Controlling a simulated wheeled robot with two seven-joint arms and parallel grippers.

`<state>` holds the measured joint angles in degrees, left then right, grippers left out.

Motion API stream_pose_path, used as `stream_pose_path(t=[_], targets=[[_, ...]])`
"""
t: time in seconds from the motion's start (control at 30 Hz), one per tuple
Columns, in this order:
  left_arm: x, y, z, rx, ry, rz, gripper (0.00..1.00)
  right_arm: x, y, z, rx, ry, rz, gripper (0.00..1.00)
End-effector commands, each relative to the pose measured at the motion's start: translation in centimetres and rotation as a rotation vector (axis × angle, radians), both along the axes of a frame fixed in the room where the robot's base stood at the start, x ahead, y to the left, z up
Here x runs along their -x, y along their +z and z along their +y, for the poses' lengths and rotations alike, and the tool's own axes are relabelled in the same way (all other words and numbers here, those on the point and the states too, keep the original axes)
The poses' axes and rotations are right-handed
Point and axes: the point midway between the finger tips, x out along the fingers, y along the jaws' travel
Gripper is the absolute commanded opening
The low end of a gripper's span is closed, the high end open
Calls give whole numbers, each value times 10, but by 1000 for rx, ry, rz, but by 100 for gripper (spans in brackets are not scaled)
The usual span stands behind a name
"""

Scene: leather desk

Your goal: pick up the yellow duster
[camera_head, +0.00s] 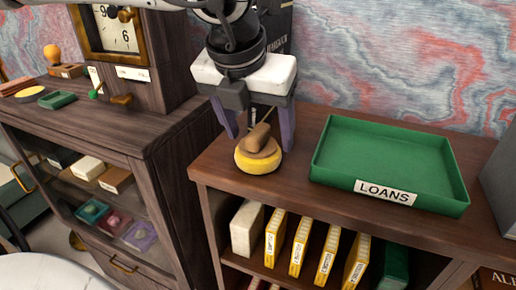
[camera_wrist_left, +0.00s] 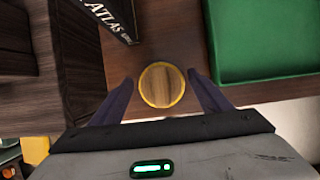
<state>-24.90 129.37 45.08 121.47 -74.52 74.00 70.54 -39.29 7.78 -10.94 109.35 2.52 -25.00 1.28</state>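The yellow duster (camera_head: 258,160), a round yellow pad with a brown wooden handle, sits on the brown shelf top (camera_head: 215,168). In the left wrist view the duster (camera_wrist_left: 162,85) shows from above as a wooden disc with a yellow rim. My left gripper (camera_head: 258,140) points down over it, open, one finger on each side. In the wrist view the open fingers (camera_wrist_left: 162,92) flank the duster with visible gaps. Contact cannot be seen. My right gripper is in neither view.
A green tray (camera_head: 335,175) labelled LOANS stands to the right of the duster. A dark atlas (camera_wrist_left: 112,18) stands behind it. A dark wooden cabinet (camera_head: 150,125) with a clock (camera_head: 118,32) is on the left. Several yellow-spined boxes (camera_head: 300,243) stand on the shelf below.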

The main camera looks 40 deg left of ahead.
Motion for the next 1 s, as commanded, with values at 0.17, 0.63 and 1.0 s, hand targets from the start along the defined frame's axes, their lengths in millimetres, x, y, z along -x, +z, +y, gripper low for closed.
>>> stream_pose_path(t=[0.17,0.63,1.0], targets=[[0,0,0,0,0,0,39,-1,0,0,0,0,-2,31],[-1,22,0,-2,2,-7,29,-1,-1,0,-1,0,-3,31],[-1,90,0,-3,1,-2,29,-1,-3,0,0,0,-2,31]])
